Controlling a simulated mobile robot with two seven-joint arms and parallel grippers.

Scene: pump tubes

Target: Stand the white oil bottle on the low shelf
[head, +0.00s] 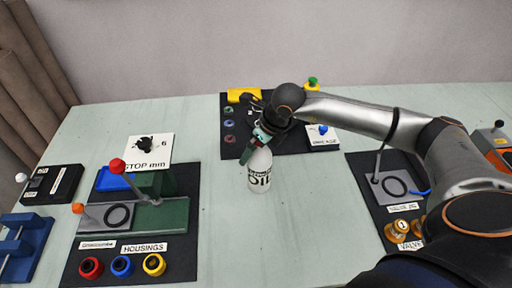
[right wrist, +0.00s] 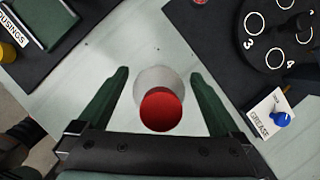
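The white oil bottle (head: 259,178) stands upright on the pale table near the middle of the head view, with "OIL" lettering on its side. In the right wrist view its red cap (right wrist: 161,110) and white body (right wrist: 150,78) show from above. My right gripper (head: 262,136) is at the bottle's top. In the right wrist view my right gripper (right wrist: 160,100) is open, its green fingers on either side of the bottle with gaps left. My left gripper is in neither view. I cannot make out a low shelf.
A dark mat with housings (head: 122,266) and a green fixture (head: 162,216) lies left of the bottle. A dark mat with a grease block (head: 322,138) lies behind. A valve mat (head: 376,196) lies right. Bare table surrounds the bottle's front.

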